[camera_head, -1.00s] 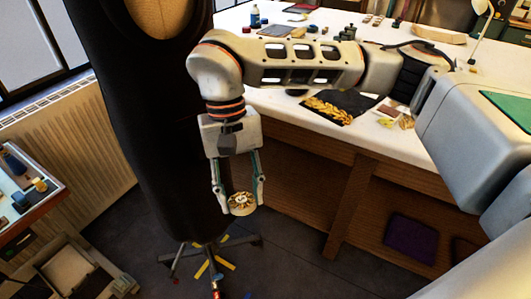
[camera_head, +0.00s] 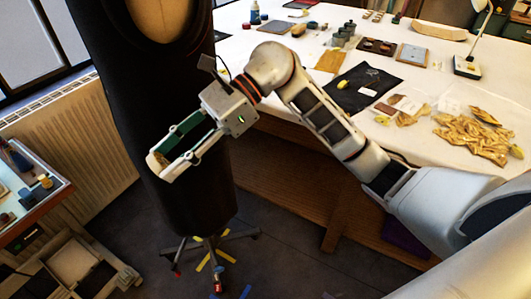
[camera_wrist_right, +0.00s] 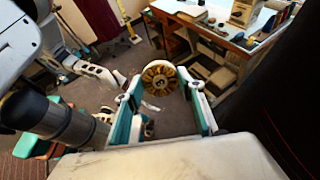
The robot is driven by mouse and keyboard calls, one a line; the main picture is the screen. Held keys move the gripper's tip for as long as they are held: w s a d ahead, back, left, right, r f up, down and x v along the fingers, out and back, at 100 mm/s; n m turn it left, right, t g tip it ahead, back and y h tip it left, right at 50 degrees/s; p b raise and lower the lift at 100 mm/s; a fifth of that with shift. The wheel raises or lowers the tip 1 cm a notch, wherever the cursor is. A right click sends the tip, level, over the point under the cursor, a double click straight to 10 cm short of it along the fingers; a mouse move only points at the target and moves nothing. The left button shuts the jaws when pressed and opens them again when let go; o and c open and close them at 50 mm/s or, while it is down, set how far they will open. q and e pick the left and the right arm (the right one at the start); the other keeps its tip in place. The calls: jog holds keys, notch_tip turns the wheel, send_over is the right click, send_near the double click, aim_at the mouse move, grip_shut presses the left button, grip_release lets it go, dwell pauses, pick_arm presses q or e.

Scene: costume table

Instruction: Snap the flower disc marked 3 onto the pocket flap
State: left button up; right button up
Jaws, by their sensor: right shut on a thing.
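My right gripper (camera_head: 164,170) is shut on a round gold flower disc (camera_head: 155,162), held between its fingertips. In the right wrist view the disc (camera_wrist_right: 160,78) faces the camera, with gold petals around a dark centre and a pale rim. I cannot read a number on it. The gripper and disc are in front of the black garment (camera_head: 165,85) on the dress form, near its left edge in the head view. I cannot tell whether they touch the cloth. I cannot make out the pocket flap. My left gripper is not in view.
The white worktable (camera_head: 300,85) stands behind my right arm, with a dark cloth (camera_head: 358,88), gold fabric (camera_head: 472,137) and small pots. A radiator (camera_head: 90,145) is left of the dress form. A side table (camera_head: 30,185) stands at the left edge.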

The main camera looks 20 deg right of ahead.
jog(key=w+d+m+t, duration=0.1)
jog(key=w+d+f+m+t+y, duration=0.1)
jog(key=d+m+t, duration=0.1)
jog(key=w+d+m+t+y, duration=0.1)
jog(key=t, duration=0.1)
jog(key=shift+w+d+f, duration=0.15)
jog(key=shift+w+d, duration=0.05)
jog(key=shift+w, duration=0.1)
jog(key=d+m+t, duration=0.1)
jog(key=w+d+f+m+t, duration=0.1)
jog(key=w+d+f+t, duration=0.1)
jog(key=shift+d+m+t+p, duration=0.3)
jog(key=shift+d+m+p, duration=0.1)
jog(key=shift+c, duration=0.2)
jog(key=m+t+h+p, duration=0.1)
jog(key=m+t+h, duration=0.1)
jog(key=m+t, duration=0.4)
send_near(221, 139)
jog(key=shift+n+t, duration=0.5)
jog(key=shift+t, duration=0.2)
jog(key=shift+a+f+x, duration=0.1)
jog(key=shift+f+x, duration=0.05)
jog(key=shift+x, duration=0.75)
jog(key=shift+a+f+x, duration=0.1)
jog(key=shift+f+x, duration=0.05)
jog(key=shift+x, duration=0.75)
jog(key=shift+f+x, duration=0.2)
jog(key=shift+x, duration=0.7)
jog(key=shift+w+a, duration=0.25)
jog(key=shift+a, duration=0.05)
